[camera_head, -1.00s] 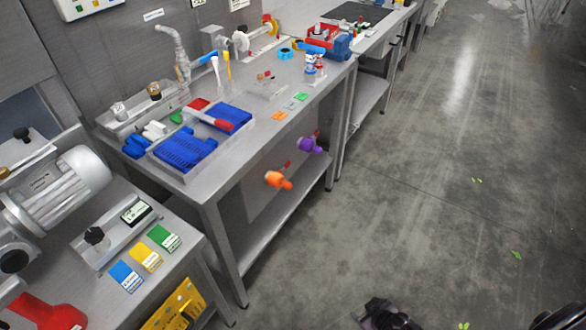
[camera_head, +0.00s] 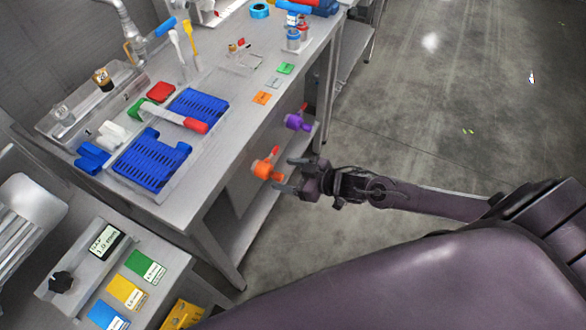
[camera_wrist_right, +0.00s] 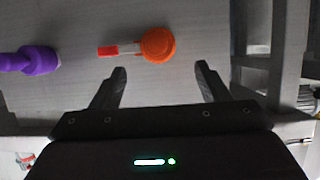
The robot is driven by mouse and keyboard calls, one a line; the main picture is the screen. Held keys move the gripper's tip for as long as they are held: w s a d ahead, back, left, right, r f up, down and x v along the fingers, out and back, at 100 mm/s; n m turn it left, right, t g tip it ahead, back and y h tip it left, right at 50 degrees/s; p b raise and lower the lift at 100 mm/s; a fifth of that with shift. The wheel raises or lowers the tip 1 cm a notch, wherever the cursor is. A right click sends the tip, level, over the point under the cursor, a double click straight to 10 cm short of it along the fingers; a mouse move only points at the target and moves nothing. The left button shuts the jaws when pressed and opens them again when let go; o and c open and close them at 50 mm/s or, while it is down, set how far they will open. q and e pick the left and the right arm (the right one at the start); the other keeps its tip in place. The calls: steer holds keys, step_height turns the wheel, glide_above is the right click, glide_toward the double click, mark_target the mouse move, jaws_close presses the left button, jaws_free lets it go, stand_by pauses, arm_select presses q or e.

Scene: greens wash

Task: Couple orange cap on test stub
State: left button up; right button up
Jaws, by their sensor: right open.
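The orange cap (camera_head: 263,169) is at the front side of the bench, below the worktop, with a red and white tag or lever beside it. In the right wrist view the orange cap (camera_wrist_right: 158,45) lies ahead of the fingertips, roughly between their lines. My right gripper (camera_head: 287,174) is open and empty, with its fingers pointing at the orange cap and close to it; the wrist view shows a gap. A purple cap (camera_head: 297,122) is farther along the same side, also in the wrist view (camera_wrist_right: 38,60). I cannot make out a separate test stub. My left gripper is not in view.
A lower shelf (camera_head: 262,215) runs under the caps. A nearer bench (camera_head: 65,300) stands at lower left. Open floor (camera_head: 440,110) lies to the right.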

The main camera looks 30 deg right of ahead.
mark_target(270, 170)
steer(key=x, duration=0.4)
steer(key=shift+w+f, duration=0.1)
steer(key=shift+w, duration=0.05)
steer(key=shift+w+a+f, duration=0.15)
steer(key=shift+w+a, duration=0.05)
steer(key=shift+w, duration=0.1)
steer(key=shift+w+a+f, duration=0.1)
steer(key=shift+w+a, duration=0.1)
steer(key=c, duration=1.2)
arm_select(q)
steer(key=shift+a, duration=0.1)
arm_select(e)
steer(key=shift+o, duration=0.2)
